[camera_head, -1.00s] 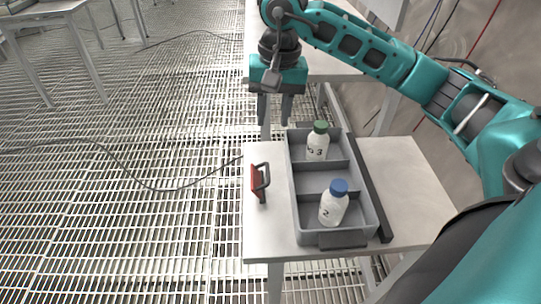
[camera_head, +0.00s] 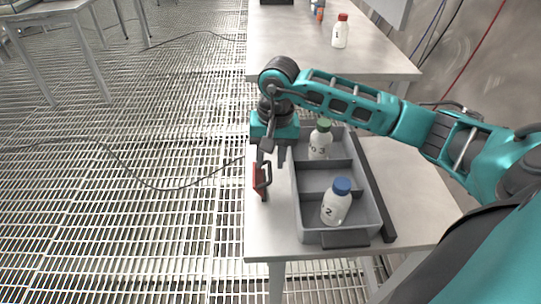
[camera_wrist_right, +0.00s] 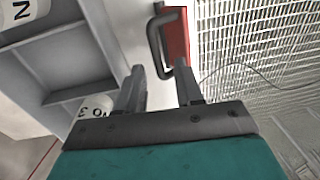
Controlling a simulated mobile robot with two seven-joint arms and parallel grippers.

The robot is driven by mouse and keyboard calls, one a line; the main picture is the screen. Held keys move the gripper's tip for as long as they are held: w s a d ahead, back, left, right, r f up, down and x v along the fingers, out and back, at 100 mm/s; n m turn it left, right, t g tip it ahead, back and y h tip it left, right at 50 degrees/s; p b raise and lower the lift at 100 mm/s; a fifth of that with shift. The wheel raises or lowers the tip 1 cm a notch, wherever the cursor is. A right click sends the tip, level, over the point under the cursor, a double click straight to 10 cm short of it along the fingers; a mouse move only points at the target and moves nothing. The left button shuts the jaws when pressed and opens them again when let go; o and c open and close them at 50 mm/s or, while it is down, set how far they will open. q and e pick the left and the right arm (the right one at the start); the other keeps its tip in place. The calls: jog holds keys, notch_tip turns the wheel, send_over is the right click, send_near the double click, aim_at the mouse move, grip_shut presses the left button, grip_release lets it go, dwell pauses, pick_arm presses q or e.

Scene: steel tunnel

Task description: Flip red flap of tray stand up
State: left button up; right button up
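The red flap (camera_head: 258,188) with its dark loop handle (camera_head: 267,175) is near the left edge of the white stand (camera_head: 272,232). It looks low against the top; its exact tilt is hard to tell. In the right wrist view the red flap (camera_wrist_right: 177,38) and handle (camera_wrist_right: 153,45) show just beyond the fingertips. My right gripper (camera_head: 276,163) points down just behind the flap in the head view. My left gripper is not in view.
A grey divided tray (camera_head: 299,215) stands right of the flap, close to my gripper. It holds a green-capped bottle (camera_head: 319,146) and a blue-capped bottle (camera_head: 336,207). A rear table (camera_head: 290,45) carries a red-capped bottle (camera_head: 340,32). Grated floor lies left.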

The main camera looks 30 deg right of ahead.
grip_shut()
jog(key=b, duration=0.2)
jog(key=d+f+y+b, duration=0.1)
jog(key=b, duration=0.1)
jog(key=shift+s+d+f+t, duration=0.2)
jog(key=shift+s+t, duration=0.1)
jog(key=shift+s, duration=0.1)
jog(key=shift+s+d+f+y+b, duration=0.1)
jog(key=shift+y+b, duration=0.3)
jog(key=shift+b, duration=0.25)
jog(key=shift+s+d+f+t+b, duration=0.15)
jog(key=shift+t+b, duration=0.25)
jog(key=shift+b, duration=0.2)
jog(key=shift+s+d+y+b, duration=0.1)
jog(key=shift+d+y+b, duration=0.05)
jog(key=shift+y+b, duration=0.7)
jog(key=shift+t+b, duration=0.3)
jog(key=shift+b, duration=0.15)
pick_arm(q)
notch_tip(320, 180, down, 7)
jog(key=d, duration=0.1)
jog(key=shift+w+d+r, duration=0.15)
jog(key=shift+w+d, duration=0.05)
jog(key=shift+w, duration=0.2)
pick_arm(e)
jog(key=shift+r, duration=0.3)
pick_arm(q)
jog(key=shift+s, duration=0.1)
